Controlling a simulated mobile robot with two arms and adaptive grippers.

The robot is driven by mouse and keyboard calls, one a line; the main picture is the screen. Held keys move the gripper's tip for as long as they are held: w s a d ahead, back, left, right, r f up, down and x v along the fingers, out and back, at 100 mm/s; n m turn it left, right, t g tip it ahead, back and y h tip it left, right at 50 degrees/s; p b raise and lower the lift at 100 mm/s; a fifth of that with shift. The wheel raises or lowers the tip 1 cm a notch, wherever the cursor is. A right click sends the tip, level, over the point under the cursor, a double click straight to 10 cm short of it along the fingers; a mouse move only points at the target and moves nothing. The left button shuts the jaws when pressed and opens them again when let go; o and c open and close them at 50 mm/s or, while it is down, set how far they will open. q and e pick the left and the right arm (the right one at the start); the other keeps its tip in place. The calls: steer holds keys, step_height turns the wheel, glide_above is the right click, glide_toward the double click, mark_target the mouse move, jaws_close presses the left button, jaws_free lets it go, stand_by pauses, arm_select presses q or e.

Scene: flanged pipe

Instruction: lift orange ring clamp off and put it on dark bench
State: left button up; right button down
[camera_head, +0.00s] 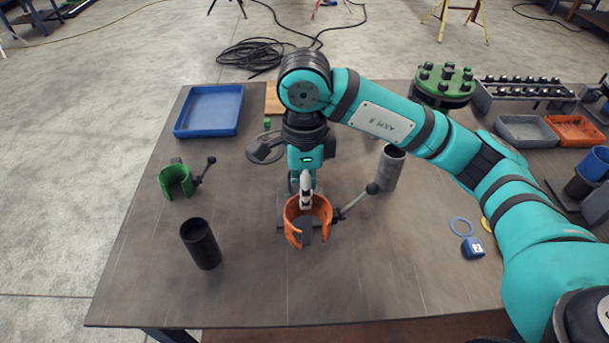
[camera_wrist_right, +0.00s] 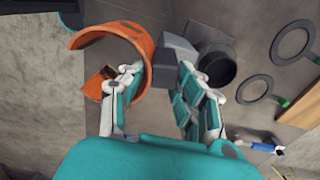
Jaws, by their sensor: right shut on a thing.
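The orange ring clamp (camera_head: 293,233) is an open ring near the middle of the dark bench (camera_head: 370,270), with a dark lever handle reaching to its right. My right gripper (camera_head: 306,203) comes down from above at the clamp's far side. It is shut, with the clamp at its fingertips. In the right wrist view the clamp (camera_wrist_right: 135,33) arches beyond the fingers (camera_wrist_right: 162,95), and a dark grey block shows between the fingertips. A grey base (camera_head: 284,217) shows behind the clamp. I cannot tell how high the clamp is above it. My left gripper is not in view.
A black pipe (camera_head: 202,246) and green clamp (camera_head: 174,181) stand to the left. A grey pipe (camera_head: 388,170) stands at right, behind the handle. A blue tray (camera_head: 209,112) lies at the back left. A blue tagged ring (camera_head: 472,246) lies right. The bench's front middle is clear.

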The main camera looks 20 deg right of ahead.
steer(key=shift+s+a+r, duration=0.1)
steer(key=shift+s+a, duration=0.05)
steer(key=shift+s, duration=0.15)
steer(key=shift+r, duration=0.15)
steer(key=shift+r+p, duration=1.5)
steer(key=shift+r, duration=0.85)
